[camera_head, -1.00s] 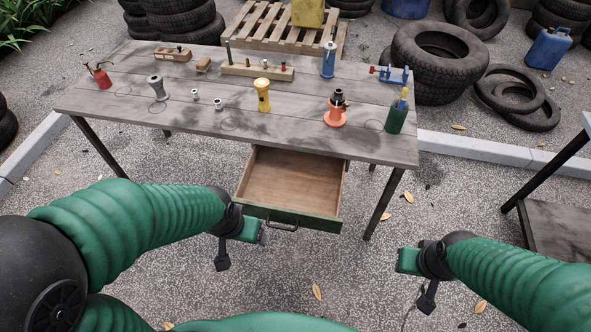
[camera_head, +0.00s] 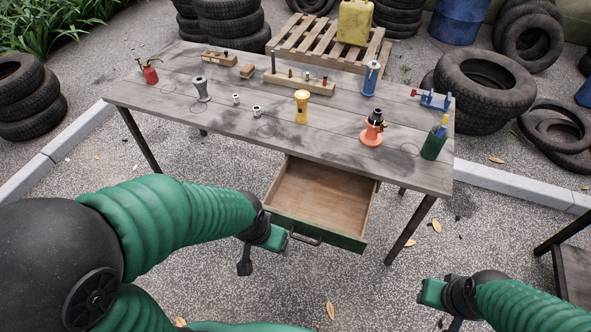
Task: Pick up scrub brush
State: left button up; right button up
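A small brown wooden block (camera_head: 247,71), which looks like the scrub brush, lies toward the back left of the grey wooden table (camera_head: 330,140). Its bristles are too small to make out. My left gripper (camera_head: 287,244) is in front of the table, near the open drawer's handle, well away from the brush. My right gripper (camera_head: 424,292) is low at the right, in front of the table. Neither gripper touches anything on the table, and their finger openings are not clear.
An open, empty drawer (camera_head: 322,198) juts out below the table's front. Tyres lie behind.

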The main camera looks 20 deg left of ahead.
aim_at(247, 70)
jog(key=i+j+u, duration=0.2)
jog(key=i+j, duration=0.35)
jog(key=j, duration=0.25)
jog(key=i+j+u, duration=0.2)
jog(key=i+j, duration=0.45)
jog(key=i+j+u, duration=0.25)
jog(key=i+j, duration=0.4)
jog(key=i+j+u, duration=0.2)
jog(key=i+j, duration=0.25)
jog(key=i, duration=0.25)
